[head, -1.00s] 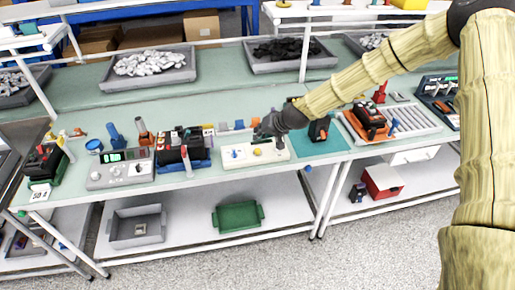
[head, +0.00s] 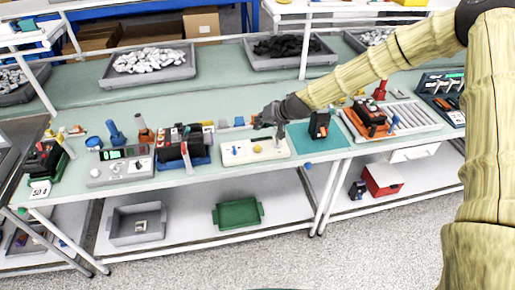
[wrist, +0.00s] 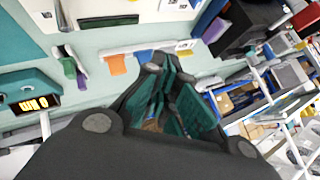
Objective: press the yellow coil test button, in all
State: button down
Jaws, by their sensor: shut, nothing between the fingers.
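The yellow button (head: 257,149) is a small round spot on a flat cream panel (head: 276,154) on the bench in the head view. A small blue part (head: 236,150) sits to its left on the same panel. My gripper (head: 262,122) is above and behind the panel, apart from the button. In the wrist view its dark fingers with green pads (wrist: 168,108) are shut with nothing between them. The yellow button cannot be made out in the wrist view. Whether the button is pressed in cannot be told.
A black breaker on a blue base (head: 184,151) stands left of the panel. A teal mat (head: 318,143) with a dark device lies to its right. Small blue and orange pieces (wrist: 116,64) stand behind the panel, close to my gripper. Grey bins line the bench's back.

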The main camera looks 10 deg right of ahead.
jog(key=shift+f+b, duration=2.25)
jog(key=shift+f, duration=1.5)
jog(key=shift+f, duration=0.15)
jog(key=shift+f+b, duration=0.25)
jog(key=shift+b, duration=0.2)
jog(key=shift+f+b, duration=0.45)
jog(key=shift+f, duration=0.05)
jog(key=shift+r, duration=0.1)
jog(key=shift+r+p, duration=0.45)
jog(key=shift+r, duration=0.4)
jog(key=shift+r+p, duration=1.25)
jog(key=shift+r, duration=1.3)
